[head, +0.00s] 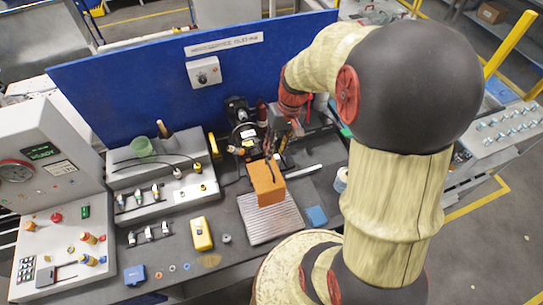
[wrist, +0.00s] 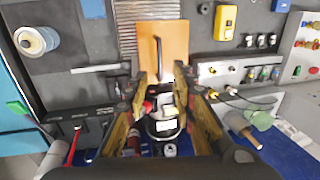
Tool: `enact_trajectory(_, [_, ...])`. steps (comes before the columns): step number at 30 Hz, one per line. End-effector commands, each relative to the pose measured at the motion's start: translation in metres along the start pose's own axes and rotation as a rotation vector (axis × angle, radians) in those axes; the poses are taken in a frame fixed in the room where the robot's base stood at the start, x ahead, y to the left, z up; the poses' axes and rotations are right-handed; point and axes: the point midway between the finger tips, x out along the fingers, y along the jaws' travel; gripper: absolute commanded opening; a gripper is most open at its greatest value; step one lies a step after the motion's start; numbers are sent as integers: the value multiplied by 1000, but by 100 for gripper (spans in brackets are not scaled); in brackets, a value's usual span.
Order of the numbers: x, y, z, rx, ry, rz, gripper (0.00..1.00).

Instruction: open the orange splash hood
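The orange splash hood (head: 264,181) stands over the ribbed metal plate in the middle of the bench and looks closed. It also shows in the wrist view (wrist: 178,40), with a dark bar handle (wrist: 159,58) along its face. My gripper (wrist: 160,76) is open, its two fingers apart with nothing clamped between them. In the wrist view the lower end of the handle appears between the fingertips; I cannot tell whether they touch it. In the head view my gripper (head: 280,143) is just behind the hood, partly hidden by my arm.
A black machine (head: 243,130) stands behind the hood, before a blue back panel (head: 120,85). A yellow box (head: 202,233) and a grey valve block (head: 165,185) are to the left. A blue pad (head: 317,216) and a white roll (head: 341,180) are to the right.

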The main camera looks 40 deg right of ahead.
Motion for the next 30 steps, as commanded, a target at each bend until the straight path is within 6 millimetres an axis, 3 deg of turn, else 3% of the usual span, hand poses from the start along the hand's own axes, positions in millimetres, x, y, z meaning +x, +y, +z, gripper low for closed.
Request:
enact_trajectory(15, [67, 0, 0, 1, -1, 0, 26])
enact_trajectory(26, [73, 0, 0, 1, 0, 1, 26])
enact_trajectory(30, [72, 0, 0, 1, 0, 1, 18])
